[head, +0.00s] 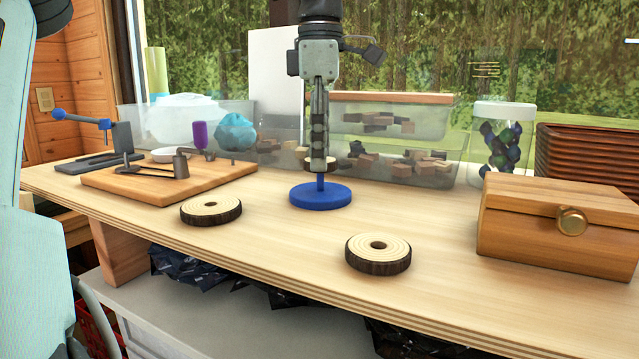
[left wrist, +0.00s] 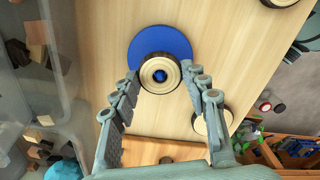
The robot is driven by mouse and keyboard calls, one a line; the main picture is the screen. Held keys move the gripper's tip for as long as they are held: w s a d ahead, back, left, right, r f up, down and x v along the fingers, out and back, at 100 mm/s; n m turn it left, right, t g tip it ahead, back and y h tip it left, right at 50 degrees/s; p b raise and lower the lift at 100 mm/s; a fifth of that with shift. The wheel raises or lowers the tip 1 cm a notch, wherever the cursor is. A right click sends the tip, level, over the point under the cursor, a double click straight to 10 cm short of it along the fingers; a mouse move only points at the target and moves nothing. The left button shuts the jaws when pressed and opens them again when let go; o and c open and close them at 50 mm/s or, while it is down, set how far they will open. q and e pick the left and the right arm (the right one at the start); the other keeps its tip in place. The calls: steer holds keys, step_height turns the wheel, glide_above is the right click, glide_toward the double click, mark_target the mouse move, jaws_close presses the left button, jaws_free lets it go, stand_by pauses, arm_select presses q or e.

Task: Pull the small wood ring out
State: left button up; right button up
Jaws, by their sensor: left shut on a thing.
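The small wood ring (head: 332,164) has pale wood with a dark bark edge. It is held above the round blue base (head: 335,195), and a blue peg (head: 320,182) shows between ring and base. My left gripper (head: 319,163) points straight down, its fingers shut on the ring's sides and partly hiding it. In the left wrist view the ring (left wrist: 153,66) lies between the fingertips (left wrist: 160,73), over the blue base (left wrist: 142,42). Blue shows through its hole; I cannot tell whether the peg's tip is still inside. My right gripper is out of view.
Two larger wood rings lie flat on the table, one front left (head: 211,210) and one front right (head: 378,254). A wooden box (head: 560,220) stands at right. A board with tools (head: 170,182) lies at left. Clear bins (head: 400,165) and a jar (head: 500,140) line the back.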

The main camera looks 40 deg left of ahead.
arm_select(q)
steer(key=shift+r, duration=2)
steer(key=shift+d, duration=0.1)
